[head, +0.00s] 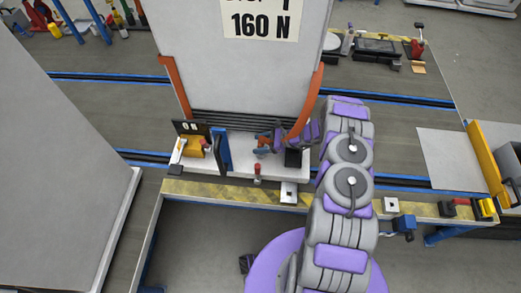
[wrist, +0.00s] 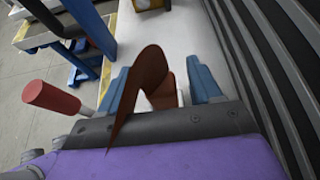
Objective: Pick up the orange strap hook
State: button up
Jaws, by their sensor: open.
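My gripper (head: 264,143) reaches in from the right, low in front of the white panel, with its fingers pointing left. In the wrist view my gripper (wrist: 163,88) shows two blue fingertips standing apart. The orange strap hook (wrist: 148,72) appears there as a curved brown-orange piece over the palm edge, and more orange shows between the fingers. In the head view the orange strap (head: 312,100) runs down the panel's right edge to my gripper. Its lower end is partly hidden by my gripper. I cannot tell whether the fingers touch it.
A second orange strap (head: 174,85) hangs on the panel's left edge. A yellow block (head: 195,146) and a blue upright (head: 221,151) stand left of my gripper. A red-handled lever (head: 257,170) stands just in front. The dark ribbed wall (wrist: 270,80) is close on the right in the wrist view.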

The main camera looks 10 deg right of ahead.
jog(key=shift+c, duration=0.2)
jog(key=shift+d, duration=0.1)
jog(key=c, duration=1.1)
jog(key=shift+o, duration=0.2)
